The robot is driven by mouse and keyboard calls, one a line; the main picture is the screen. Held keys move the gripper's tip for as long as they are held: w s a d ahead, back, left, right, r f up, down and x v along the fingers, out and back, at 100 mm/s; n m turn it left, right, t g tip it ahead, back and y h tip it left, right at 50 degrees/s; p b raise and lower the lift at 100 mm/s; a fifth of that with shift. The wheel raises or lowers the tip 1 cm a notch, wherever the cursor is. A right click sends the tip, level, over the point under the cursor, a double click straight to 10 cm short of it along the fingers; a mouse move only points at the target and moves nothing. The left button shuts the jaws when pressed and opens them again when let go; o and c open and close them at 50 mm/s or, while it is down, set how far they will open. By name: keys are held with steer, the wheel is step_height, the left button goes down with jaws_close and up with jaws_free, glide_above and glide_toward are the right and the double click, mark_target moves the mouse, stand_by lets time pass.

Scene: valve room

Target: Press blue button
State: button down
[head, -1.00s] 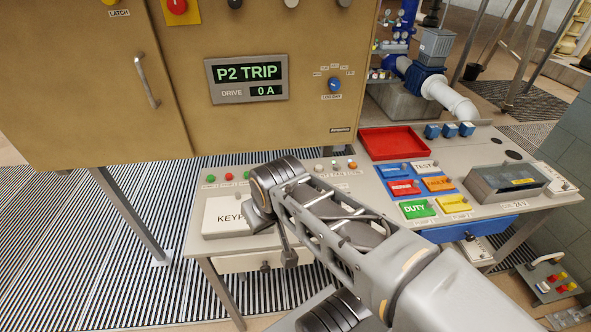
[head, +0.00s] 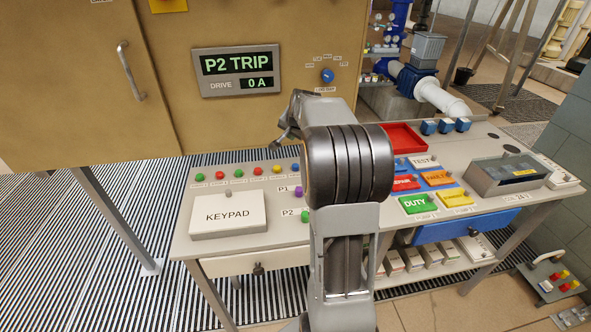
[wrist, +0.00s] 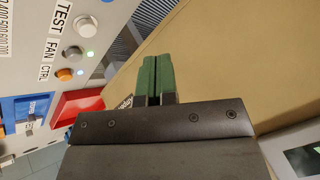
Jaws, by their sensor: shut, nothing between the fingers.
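In the head view, a small blue button (head: 294,168) sits at the right end of the visible row of coloured buttons on the grey console, left of my arm. My arm stands in front of the console and hides part of it. My gripper (wrist: 158,60) shows in the wrist view with its two green fingers side by side, shut and empty. It points toward the tan cabinet panel and touches no button that I can see. The blue button cannot be made out in the wrist view.
The console (head: 215,248) carries a keypad box (head: 228,214), a red tray (head: 403,137) and labelled coloured blocks. The tan cabinet (head: 90,90) stands behind it, with a display (head: 237,71) and a blue knob (head: 327,76). The wrist view shows a white button (wrist: 85,24) and an orange one (wrist: 64,74).

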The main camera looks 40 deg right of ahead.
mark_target(297, 165)
steer(key=shift+w+d+f+m, duration=0.15)
steer(key=shift+d+f, duration=0.05)
steer(key=shift+d, duration=0.3)
steer(key=shift+w+d+f+m, duration=0.15)
steer(key=shift+d+f, duration=0.05)
steer(key=shift+d, duration=0.3)
steer(key=shift+f, duration=0.1)
step_height(297, 165, down, 9)
steer(key=b, duration=0.7)
steer(key=shift+r, duration=0.2)
steer(key=shift+f, duration=0.15)
stand_by(1.2)
steer(key=shift+f+b, duration=0.3)
steer(key=shift+f+b, duration=0.4)
steer(key=shift+f, duration=0.05)
stand_by(0.7)
steer(key=shift+r, duration=0.15)
stand_by(0.3)
steer(key=shift+r+p, duration=0.7)
steer(key=shift+r, duration=0.05)
